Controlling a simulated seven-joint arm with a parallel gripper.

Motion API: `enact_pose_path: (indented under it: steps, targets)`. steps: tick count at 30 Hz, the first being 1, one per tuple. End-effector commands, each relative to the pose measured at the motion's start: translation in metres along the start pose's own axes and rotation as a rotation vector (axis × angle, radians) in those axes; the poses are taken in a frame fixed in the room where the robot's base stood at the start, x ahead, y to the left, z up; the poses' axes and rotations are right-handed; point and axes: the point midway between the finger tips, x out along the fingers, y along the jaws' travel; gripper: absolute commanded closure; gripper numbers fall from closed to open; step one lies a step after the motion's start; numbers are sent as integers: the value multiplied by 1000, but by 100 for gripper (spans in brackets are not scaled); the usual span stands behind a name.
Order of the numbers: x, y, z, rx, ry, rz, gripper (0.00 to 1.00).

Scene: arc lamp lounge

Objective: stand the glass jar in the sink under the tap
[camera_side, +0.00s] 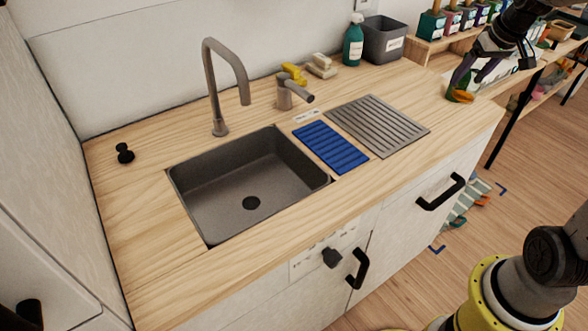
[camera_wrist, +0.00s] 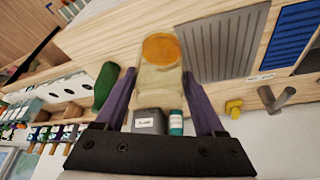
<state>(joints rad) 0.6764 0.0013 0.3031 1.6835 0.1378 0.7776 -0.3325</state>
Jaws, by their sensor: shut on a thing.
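The glass jar (camera_wrist: 153,80) is clear and pale, with an orange disc at its far end, in the wrist view. My gripper (camera_wrist: 159,74) is shut on it, one purple finger on each side. In the side view, my gripper (camera_side: 472,79) is at the counter's right back end, with the jar's orange part (camera_side: 462,96) showing low between the fingers. I cannot tell whether the jar touches the counter. The grey sink (camera_side: 225,190) is far to the left and looks empty. The tall tap (camera_side: 212,85) stands behind it, its spout bent over the basin.
A blue ribbed mat (camera_side: 331,147) and a grey drainer (camera_side: 378,126) lie between sink and jar. A small dispenser (camera_side: 287,95), yellow item (camera_side: 293,73), green spray bottle (camera_side: 353,40) and grey bin (camera_side: 386,39) stand along the back. A green object (camera_wrist: 105,86) is beside the left finger.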

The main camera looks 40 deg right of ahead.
Motion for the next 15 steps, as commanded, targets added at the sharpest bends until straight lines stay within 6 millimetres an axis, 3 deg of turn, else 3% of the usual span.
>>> enact_pose_path:
  steps: [5,11,15]
  targets:
    - [8,-1,-7,54,0,24,95]
    - [26,-44,-14,11,1,6,95]
    - [39,-92,-14,-58,0,-23,95]
